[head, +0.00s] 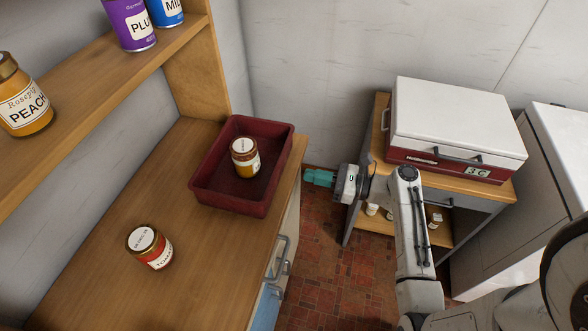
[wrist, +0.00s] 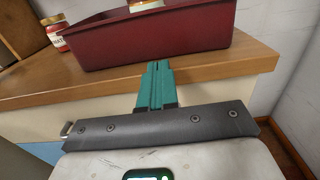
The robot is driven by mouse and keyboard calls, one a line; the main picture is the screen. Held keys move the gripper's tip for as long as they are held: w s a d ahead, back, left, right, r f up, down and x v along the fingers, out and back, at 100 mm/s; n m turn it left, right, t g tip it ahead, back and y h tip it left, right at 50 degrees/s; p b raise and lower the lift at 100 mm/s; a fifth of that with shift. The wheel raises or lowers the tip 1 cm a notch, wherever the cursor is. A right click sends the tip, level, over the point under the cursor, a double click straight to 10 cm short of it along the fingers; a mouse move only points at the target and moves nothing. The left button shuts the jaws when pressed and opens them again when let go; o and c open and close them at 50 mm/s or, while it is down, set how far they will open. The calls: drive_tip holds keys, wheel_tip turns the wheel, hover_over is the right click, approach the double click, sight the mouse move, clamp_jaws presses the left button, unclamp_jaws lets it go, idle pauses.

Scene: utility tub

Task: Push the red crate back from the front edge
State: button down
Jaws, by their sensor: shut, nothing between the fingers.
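The red crate (head: 211,195) sits on the wooden counter near its front edge in the head view. It holds one jar (head: 245,158) with a brown lid and a white label. In the wrist view the crate's wall (wrist: 150,42) stands just behind the counter edge, above my fingertips. My gripper (head: 306,177) has teal fingers, shut and empty. It is off the counter's front edge, to the right of the crate and apart from it. In the wrist view the shut fingers (wrist: 156,67) point towards the crate at about the counter edge.
A tomato jar (head: 150,247) stands on the counter, nearer than the crate. A shelf (head: 95,95) with jars and cans runs along the left. A white and red cooler (head: 455,130) sits on a low wooden cabinet at the right. Counter surface (head: 100,290) around the tomato jar is clear.

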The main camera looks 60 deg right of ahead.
sight(282, 170)
drive_tip(key=x, duration=0.5)
drive_tip(key=shift+w+a+p, duration=0.1)
drive_tip(key=shift+w+p, duration=0.25)
drive_tip(key=shift+p, duration=0.05)
drive_tip(key=p+x, duration=0.1)
drive_tip(key=x, duration=0.2)
drive_tip(key=shift+w+a, duration=0.15)
drive_tip(key=shift+w, duration=0.15)
drive_tip(key=shift+f, duration=0.1)
drive_tip(key=shift+s, duration=0.15)
